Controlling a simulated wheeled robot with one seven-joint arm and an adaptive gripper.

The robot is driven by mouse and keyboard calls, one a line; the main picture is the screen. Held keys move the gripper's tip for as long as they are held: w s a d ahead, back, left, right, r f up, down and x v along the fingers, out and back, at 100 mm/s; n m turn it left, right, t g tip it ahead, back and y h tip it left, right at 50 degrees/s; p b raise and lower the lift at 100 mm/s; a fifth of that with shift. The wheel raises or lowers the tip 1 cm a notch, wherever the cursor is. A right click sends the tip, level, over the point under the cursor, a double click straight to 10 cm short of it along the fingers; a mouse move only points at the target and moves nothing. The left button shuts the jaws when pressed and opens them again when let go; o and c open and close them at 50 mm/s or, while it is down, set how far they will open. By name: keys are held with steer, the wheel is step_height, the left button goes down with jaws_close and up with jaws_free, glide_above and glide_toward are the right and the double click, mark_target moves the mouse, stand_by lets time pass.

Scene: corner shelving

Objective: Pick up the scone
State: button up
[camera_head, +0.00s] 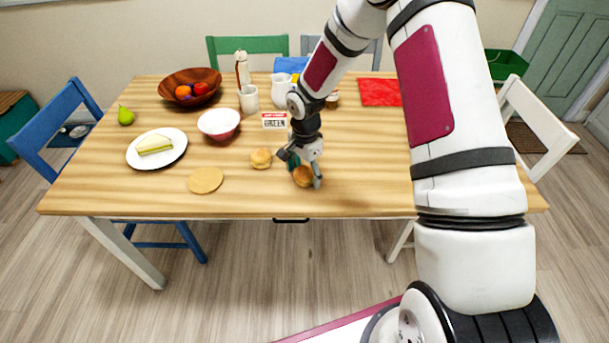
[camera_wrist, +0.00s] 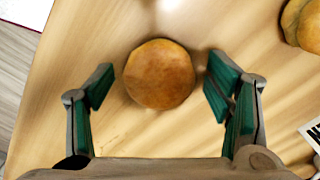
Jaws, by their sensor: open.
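Two round baked pieces lie on the table; I cannot tell for sure which is the scone. One is a smooth, golden-brown round piece (camera_head: 303,177), directly at my gripper (camera_head: 300,169). In the wrist view this brown piece (camera_wrist: 159,73) sits between and slightly ahead of the two green-padded fingers, with gaps on both sides. My gripper (camera_wrist: 160,86) is open and empty. The other, a lighter round piece (camera_head: 261,158), lies to the left in the head view. This lighter piece (camera_wrist: 304,24) is cut off at the upper right of the wrist view.
A flat round tan disc (camera_head: 206,180) and a white plate (camera_head: 173,157) with a sandwich lie left. A red-and-white bowl (camera_head: 219,124), a mug (camera_head: 249,99) and a small lettered sign (camera_head: 274,120) stand behind. The table front right of my gripper is clear.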

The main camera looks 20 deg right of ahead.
steer(key=shift+c, duration=0.6)
steer(key=c, duration=1.1)
steer(key=shift+c, duration=0.2)
steer(key=shift+r, duration=0.1)
